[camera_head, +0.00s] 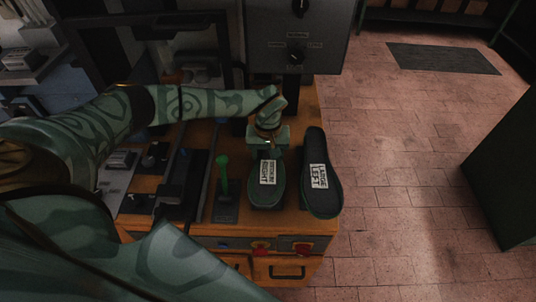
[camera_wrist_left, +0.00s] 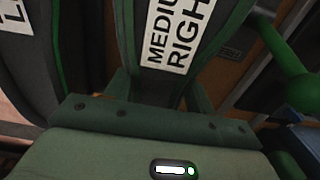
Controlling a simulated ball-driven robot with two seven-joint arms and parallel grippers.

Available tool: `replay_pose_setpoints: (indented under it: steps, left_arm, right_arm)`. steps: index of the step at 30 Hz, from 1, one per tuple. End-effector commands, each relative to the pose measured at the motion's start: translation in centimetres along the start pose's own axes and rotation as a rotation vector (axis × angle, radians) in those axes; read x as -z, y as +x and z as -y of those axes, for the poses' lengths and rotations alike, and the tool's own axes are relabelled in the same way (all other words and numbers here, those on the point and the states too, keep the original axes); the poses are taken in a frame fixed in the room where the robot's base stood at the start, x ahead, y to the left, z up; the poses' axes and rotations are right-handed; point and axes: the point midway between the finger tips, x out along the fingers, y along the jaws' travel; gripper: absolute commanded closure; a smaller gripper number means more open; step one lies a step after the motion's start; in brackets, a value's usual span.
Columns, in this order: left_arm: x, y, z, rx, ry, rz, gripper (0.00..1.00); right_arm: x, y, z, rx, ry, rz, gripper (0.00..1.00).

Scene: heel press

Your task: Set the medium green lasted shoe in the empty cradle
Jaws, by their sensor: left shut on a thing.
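A medium shoe (camera_head: 267,191) shows its dark sole upward, with a green edge and a white label reading MEDIUM RIGHT. My left gripper (camera_head: 268,147) is shut on its far end. In the left wrist view the labelled sole (camera_wrist_left: 208,25) runs up from between the fingers (camera_wrist_left: 160,92). The shoe is at the front of the orange-brown bench; I cannot tell whether it rests on anything. The cradle is not clearly visible; the area under the shoe is hidden. My right gripper is not in view.
A large shoe (camera_head: 320,196), labelled LARGE LEFT, stands just right of the medium one. A green-knobbed lever (camera_head: 223,172) is close on the left. A grey control box (camera_head: 297,45) stands behind.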

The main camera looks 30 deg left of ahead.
Motion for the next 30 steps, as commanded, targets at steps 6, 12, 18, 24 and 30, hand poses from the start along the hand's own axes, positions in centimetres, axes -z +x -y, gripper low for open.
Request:
replay_pose_setpoints:
  steps: [6, 12, 18, 24, 30]
  left_arm:
    - [0.05, 0.24, -0.07, -0.002, 0.0, -0.001, 0.77]
    - [0.06, 0.52, -0.07, -0.002, 0.0, -0.001, 0.77]
    - [0.09, 0.8, -0.06, -0.002, 0.0, -0.003, 0.77]
    - [0.07, 0.82, -0.03, -0.001, 0.0, -0.002, 0.2]
    - [-0.01, 0.89, 0.04, 0.001, 0.0, 0.0, 0.2]
  right_arm:
    - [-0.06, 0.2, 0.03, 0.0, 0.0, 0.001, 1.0]
    - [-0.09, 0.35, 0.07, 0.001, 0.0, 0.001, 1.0]
    - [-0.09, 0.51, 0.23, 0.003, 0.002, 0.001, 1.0]
    - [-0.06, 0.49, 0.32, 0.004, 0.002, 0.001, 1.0]
    - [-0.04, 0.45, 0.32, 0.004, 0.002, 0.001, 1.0]
